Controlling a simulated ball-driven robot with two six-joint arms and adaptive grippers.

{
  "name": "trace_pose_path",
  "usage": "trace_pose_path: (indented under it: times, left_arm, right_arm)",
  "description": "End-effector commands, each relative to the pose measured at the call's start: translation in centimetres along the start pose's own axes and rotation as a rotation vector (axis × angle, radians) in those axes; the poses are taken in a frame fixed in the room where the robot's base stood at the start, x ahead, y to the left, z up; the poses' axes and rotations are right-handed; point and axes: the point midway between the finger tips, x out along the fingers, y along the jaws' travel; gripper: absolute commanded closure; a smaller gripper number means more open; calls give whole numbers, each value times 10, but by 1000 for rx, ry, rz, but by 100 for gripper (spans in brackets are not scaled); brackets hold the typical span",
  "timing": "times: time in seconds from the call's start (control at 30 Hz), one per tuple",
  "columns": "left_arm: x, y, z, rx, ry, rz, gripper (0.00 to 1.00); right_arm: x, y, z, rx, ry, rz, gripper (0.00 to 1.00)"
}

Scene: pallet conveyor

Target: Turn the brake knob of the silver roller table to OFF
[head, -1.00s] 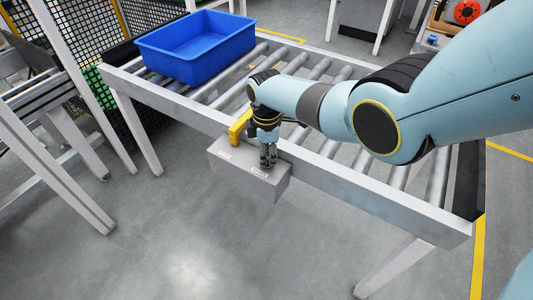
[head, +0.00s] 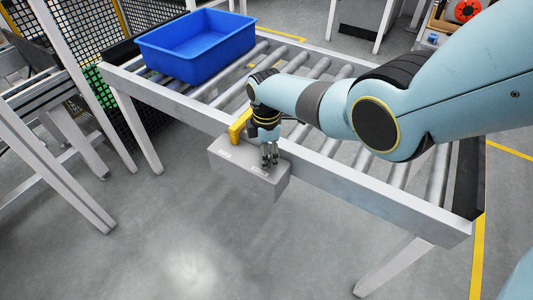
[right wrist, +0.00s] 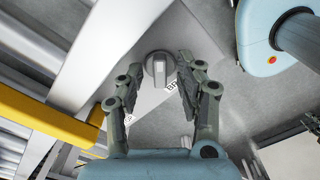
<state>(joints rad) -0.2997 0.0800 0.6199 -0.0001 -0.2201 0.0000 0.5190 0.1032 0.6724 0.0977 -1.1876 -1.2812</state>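The silver roller table (head: 345,180) crosses the head view, with a grey brake box (head: 230,175) on its near side. My right gripper (head: 269,160) points down at the top of this box. In the right wrist view, the round grey brake knob (right wrist: 157,68) with its raised bar sits between the fingertips of my right gripper (right wrist: 156,80). The fingers are open, with a gap on both sides of the knob. The knob is hidden in the head view. My left gripper is not in view.
A blue bin (head: 197,48) stands on the rollers at the far left end. The floor in front of the box is clear.

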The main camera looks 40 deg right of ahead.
Motion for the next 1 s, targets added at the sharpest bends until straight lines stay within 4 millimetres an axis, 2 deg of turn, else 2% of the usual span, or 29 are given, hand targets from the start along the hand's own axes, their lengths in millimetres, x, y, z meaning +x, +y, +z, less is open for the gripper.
trace_pose_path:
  times: [0.27, 0.43, 0.57, 0.8, 1.0]
  left_arm:
    - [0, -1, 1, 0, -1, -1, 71]
    - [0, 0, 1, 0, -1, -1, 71]
    - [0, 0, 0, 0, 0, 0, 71]
    - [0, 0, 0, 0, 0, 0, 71]
    - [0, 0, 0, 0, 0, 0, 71]
  right_arm:
    - [-2, 0, 0, 1, 0, 1, 63]
    - [-15, 1, 0, 0, 0, 2, 63]
    - [-36, 1, 0, 0, 1, 4, 63]
    - [-88, 1, 0, 0, 1, 5, 63]
    - [-114, 0, 0, 0, 0, 1, 63]
